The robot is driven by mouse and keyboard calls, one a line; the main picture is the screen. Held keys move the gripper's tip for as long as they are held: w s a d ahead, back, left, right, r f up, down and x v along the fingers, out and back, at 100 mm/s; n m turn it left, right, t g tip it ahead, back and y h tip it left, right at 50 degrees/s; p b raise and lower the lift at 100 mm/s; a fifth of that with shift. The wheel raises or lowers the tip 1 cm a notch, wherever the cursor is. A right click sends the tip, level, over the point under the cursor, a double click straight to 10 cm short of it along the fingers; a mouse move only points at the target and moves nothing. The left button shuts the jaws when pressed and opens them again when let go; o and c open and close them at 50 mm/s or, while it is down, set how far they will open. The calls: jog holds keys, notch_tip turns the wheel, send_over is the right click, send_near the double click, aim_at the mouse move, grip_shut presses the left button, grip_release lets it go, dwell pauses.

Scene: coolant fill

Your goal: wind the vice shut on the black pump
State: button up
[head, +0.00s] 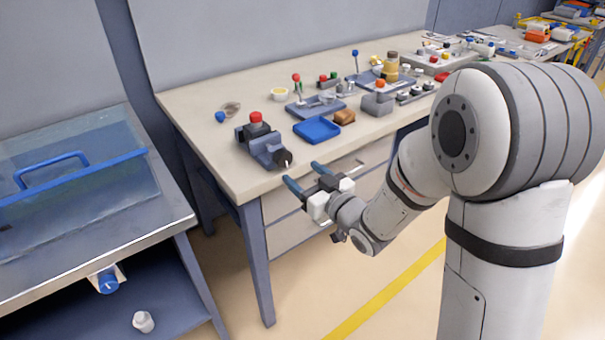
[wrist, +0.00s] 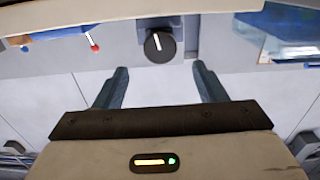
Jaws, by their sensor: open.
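The blue-grey vice (head: 264,147) stands near the front left corner of the workbench. The black pump (head: 257,128), with a red top, sits upright at its jaws; I cannot tell how wide the jaw gap is. The vice's dark round knob (head: 284,159) faces the bench's front edge. In the wrist view the knob (wrist: 153,50) shows a white line, slightly tilted. My gripper (head: 304,175) is open and empty, just off the bench edge in front of the knob. In the wrist view its fingertips (wrist: 158,69) are apart, with the knob ahead between them, not touching.
A blue tray (head: 317,129) lies right of the vice, with a brown block (head: 345,117) beside it. Several small parts and fixtures fill the bench (head: 185,97) further right. A water tank (head: 75,170) stands on a separate bench at left.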

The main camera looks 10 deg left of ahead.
aim_at(286, 160)
jog(key=b+x, duration=0.1)
jog(key=x, duration=0.6)
jog(key=shift+w+a, duration=0.2)
jog(key=shift+c, duration=0.6)
jog(key=c, duration=0.9)
jog(key=shift+m+b, duration=0.4)
jog(key=shift+m, duration=0.3)
